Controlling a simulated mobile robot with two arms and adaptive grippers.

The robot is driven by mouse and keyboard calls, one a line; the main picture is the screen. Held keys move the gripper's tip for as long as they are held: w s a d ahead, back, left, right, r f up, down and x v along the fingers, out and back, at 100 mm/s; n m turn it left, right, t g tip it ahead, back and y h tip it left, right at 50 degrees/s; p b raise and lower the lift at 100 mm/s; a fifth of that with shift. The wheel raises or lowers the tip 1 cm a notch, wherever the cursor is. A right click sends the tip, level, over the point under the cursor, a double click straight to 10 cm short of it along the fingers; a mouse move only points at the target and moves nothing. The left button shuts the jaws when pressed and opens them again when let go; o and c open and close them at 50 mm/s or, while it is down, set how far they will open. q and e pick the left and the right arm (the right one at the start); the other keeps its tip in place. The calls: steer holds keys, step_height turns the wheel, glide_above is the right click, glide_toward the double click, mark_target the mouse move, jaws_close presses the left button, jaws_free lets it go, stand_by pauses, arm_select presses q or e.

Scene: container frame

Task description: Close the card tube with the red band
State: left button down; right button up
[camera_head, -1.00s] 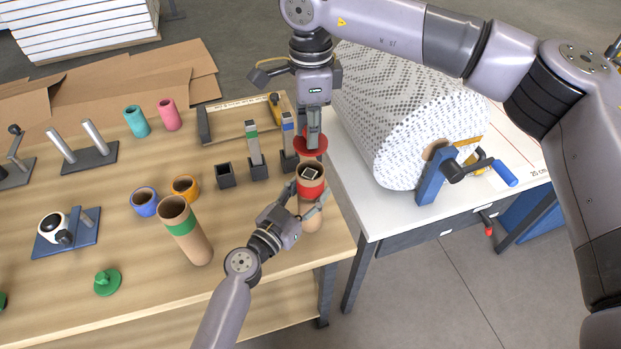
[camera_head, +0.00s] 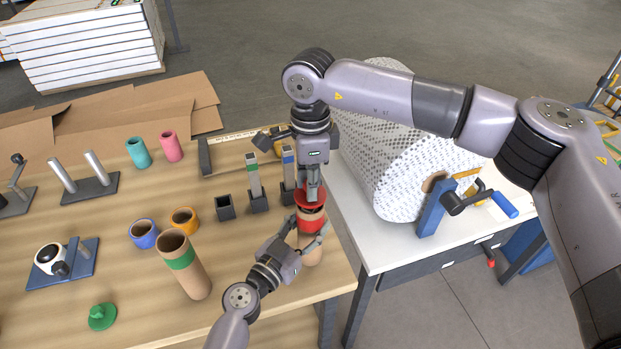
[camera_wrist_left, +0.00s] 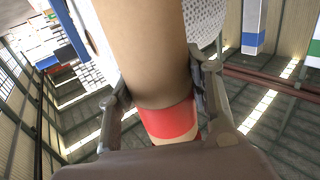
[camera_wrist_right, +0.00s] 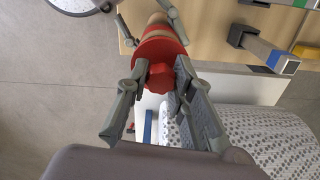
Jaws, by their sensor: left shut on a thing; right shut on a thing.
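The card tube with the red band (camera_head: 311,222) stands upright near the front right of the wooden table. My left gripper (camera_head: 307,234) is shut around it; the left wrist view shows fingers on both sides of the tube (camera_wrist_left: 145,50) by its red band (camera_wrist_left: 170,120). My right gripper (camera_head: 313,184) is shut on the knob of a red cap (camera_head: 311,196), straight above the tube. The cap covers the tube's mouth, with brown card showing just below it. In the right wrist view the red cap (camera_wrist_right: 158,48) lines up with the tube; I cannot tell whether it is fully seated.
A green-banded open tube (camera_head: 181,262) and a green cap (camera_head: 102,317) stand left of my left arm. Blue (camera_head: 144,234) and orange (camera_head: 185,220) rings and dark stands (camera_head: 225,208) are close by. A large patterned roll (camera_head: 400,160) lies on the white table at right.

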steer(key=shift+f, duration=0.45)
steer(key=shift+f, duration=0.65)
steer(key=o, duration=0.8)
steer(key=shift+o, duration=0.2)
step_height(320, 180, up, 12)
stand_by(0.4)
